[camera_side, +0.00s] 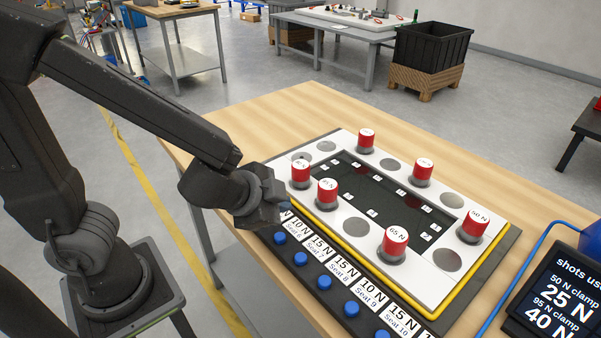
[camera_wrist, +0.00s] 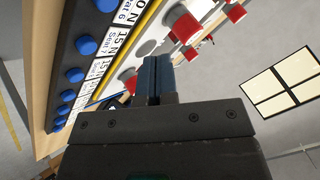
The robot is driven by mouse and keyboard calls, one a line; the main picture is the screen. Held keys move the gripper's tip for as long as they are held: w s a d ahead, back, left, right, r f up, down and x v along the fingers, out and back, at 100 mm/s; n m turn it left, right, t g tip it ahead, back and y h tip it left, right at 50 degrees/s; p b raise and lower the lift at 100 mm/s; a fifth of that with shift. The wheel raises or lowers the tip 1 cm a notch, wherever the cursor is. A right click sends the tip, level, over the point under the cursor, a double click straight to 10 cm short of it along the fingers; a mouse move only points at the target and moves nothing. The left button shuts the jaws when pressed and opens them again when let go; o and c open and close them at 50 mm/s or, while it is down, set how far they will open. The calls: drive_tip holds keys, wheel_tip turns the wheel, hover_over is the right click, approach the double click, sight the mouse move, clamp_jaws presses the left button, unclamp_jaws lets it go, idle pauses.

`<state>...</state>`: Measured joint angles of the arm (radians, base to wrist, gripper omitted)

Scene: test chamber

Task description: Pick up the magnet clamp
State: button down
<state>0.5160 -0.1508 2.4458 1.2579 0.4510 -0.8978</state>
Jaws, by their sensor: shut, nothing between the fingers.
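Several red magnet clamps with white labelled tops stand upright on a white plate (camera_side: 330,226). One marked 50 N (camera_side: 473,227) is at the right, and one that seems to read 65 N or 95 N (camera_side: 393,247) is at the front. Two more, a left one (camera_side: 300,176) and its neighbour (camera_side: 327,197), are closest to my gripper, and two others, one (camera_side: 366,139) and another (camera_side: 423,174), stand at the far side. My gripper (camera_side: 279,215) is shut and empty by the plate's left front edge, apart from the clamps. Its blue-grey fingers (camera_wrist: 156,66) are together in the wrist view.
A row of blue buttons (camera_side: 300,258) with force and seat labels runs along the front. The plate has a dark recessed middle (camera_side: 385,200) and grey round seats (camera_side: 447,260). A screen (camera_side: 560,300) and a blue cable stand at right. Bare wooden table (camera_side: 290,115) lies behind.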

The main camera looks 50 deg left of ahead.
drive_tip(key=shift+c, duration=2.3)
unclamp_jaws()
drive_tip(key=shift+w+a+r+n, duration=0.15)
drive_tip(key=shift+w+n, duration=0.15)
drive_tip(key=w+a+r+n+g+y, duration=0.25)
drive_tip(key=w+a+n, duration=0.2)
drive_tip(key=n, duration=0.35)
drive_tip(key=n+g, duration=0.4)
drive_tip(key=n, duration=0.4)
approach(300, 165)
drive_tip(key=shift+t, duration=0.25)
drive_tip(key=x, duration=0.7)
drive_tip(key=shift+s+f, duration=0.3)
drive_tip(key=shift+x, duration=2.55)
